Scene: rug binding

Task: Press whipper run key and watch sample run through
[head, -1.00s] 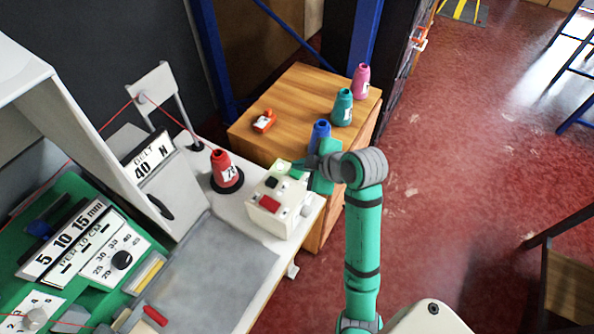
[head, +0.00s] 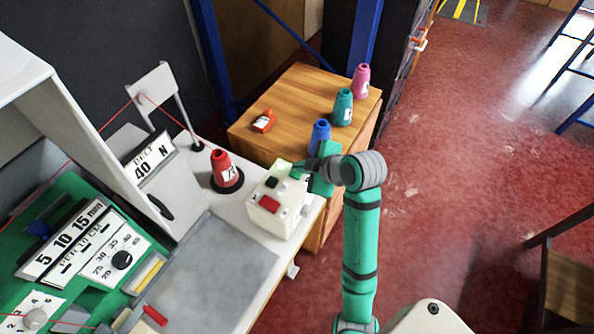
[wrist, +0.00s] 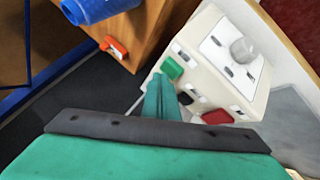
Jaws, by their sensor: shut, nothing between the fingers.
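The cream control box (head: 268,222) stands at the right end of the white machine table. In the wrist view its face carries a green key (wrist: 172,68), a black key (wrist: 186,98) and a red key (wrist: 216,117); the small labels are unreadable. The red key also shows in the head view (head: 268,203). My gripper (head: 300,169) is shut and empty, at the box's upper right edge. In the wrist view its fingertips (wrist: 161,80) are just beside the green key; I cannot tell if they touch. A red thread cone (head: 224,170) stands left of the box, on a dark base.
A wooden cabinet (head: 290,95) behind holds blue (head: 320,134), teal (head: 343,107) and pink (head: 362,80) cones and a small orange-red object (head: 263,121).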

